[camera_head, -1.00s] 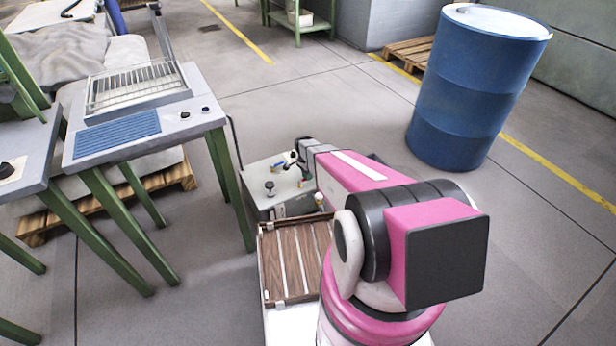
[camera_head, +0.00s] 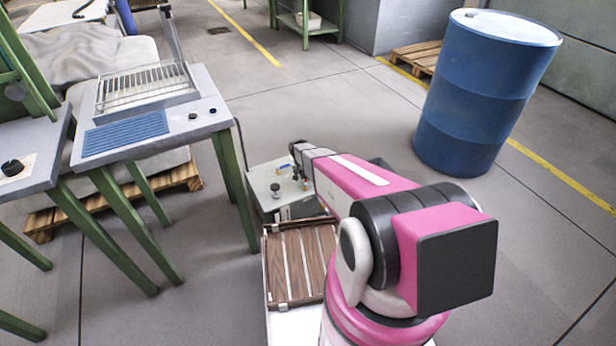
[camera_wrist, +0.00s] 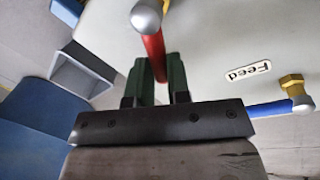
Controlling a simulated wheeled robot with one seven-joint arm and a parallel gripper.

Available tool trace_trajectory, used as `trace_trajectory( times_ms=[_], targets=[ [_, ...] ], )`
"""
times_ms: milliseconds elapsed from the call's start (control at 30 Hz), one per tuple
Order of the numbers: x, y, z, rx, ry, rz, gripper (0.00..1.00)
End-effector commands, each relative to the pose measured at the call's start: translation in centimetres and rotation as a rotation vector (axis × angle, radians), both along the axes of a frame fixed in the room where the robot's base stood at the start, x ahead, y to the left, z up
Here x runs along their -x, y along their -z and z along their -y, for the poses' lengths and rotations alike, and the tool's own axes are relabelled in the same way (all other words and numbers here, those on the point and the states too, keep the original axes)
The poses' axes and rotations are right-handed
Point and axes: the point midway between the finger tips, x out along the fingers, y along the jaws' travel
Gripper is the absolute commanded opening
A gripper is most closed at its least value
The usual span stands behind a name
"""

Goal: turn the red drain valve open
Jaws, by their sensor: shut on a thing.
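In the wrist view, the red valve lever (camera_wrist: 153,45) runs between the two dark green fingers of my gripper (camera_wrist: 159,66), which are shut on it. A rounded silver knob end (camera_wrist: 146,15) shows at the top of the red lever. To the right, a blue lever (camera_wrist: 270,109) sits beside a brass fitting (camera_wrist: 291,84), near a "Feed" label (camera_wrist: 249,73) on a pale panel. In the head view, my arm reaches down to a small grey machine (camera_head: 268,181); the red lever cannot be made out there.
A slatted brown tray (camera_head: 300,262) lies in front of the machine. A green-legged table (camera_head: 205,85) stands close on the left, and a blue drum (camera_head: 480,95) stands at the back right.

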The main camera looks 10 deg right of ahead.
Motion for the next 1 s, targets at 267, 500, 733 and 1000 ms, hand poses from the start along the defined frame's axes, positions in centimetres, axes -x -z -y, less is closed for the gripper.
trace_trajectory(
  times_ms=[267,500,733,1000],
  targets=[
    [0.0,-0.1,-1.3,0.000,-0.251,0.001,0.00],
    [0.1,-0.1,-2.1,0.000,-0.422,0.001,0.00],
    [0.3,-0.1,-2.5,-0.001,-0.523,0.002,0.00],
    [0.3,-0.1,-2.7,0.000,-0.568,0.001,0.00]
  ],
)
